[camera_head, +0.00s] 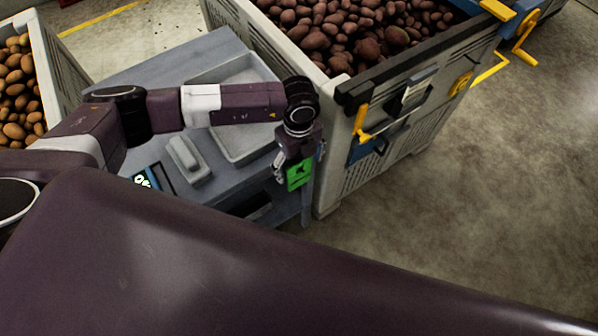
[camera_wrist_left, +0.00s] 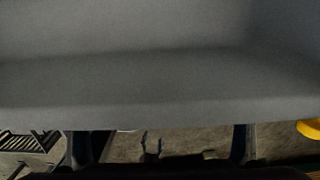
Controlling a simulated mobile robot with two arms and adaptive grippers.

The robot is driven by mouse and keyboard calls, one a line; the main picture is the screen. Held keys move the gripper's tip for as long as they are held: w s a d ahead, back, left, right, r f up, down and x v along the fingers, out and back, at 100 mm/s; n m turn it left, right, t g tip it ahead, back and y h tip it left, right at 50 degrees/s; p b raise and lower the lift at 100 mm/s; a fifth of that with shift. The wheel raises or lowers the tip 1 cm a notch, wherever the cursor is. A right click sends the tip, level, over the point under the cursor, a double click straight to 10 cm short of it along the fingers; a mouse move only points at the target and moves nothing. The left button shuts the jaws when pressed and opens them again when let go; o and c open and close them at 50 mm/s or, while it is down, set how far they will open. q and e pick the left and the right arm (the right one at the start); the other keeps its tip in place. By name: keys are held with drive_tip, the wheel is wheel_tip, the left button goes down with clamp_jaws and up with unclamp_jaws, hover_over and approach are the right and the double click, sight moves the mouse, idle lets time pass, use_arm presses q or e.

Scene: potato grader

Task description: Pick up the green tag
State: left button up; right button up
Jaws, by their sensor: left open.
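A green tag (camera_head: 299,175) with a dark mark shows in the head view, at the lower end of my left gripper (camera_head: 283,168), beside the table's right edge. It overlaps the gripper's outline, and I cannot tell whether it touches the fingers. The gripper points down and is open. In the left wrist view the two dark fingers of my left gripper (camera_wrist_left: 160,148) stand wide apart at the bottom edge with floor seen between them. I cannot make out the tag there. My right gripper is not in view.
A grey table (camera_head: 165,62) holds a shallow tray (camera_head: 262,70) and a small scale-like box (camera_head: 186,160). A large crate (camera_head: 345,150) of dark red potatoes stands close right of the gripper, with yellow handles. Another crate (camera_head: 62,62) holds yellow potatoes. Floor at right is clear.

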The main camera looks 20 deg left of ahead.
sight(299, 175)
use_arm(q)
drive_tip(key=shift+f, duration=1.4)
drive_tip(key=c, duration=1.2)
drive_tip(key=shift+r, duration=0.1)
drive_tip(key=shift+c, duration=0.2)
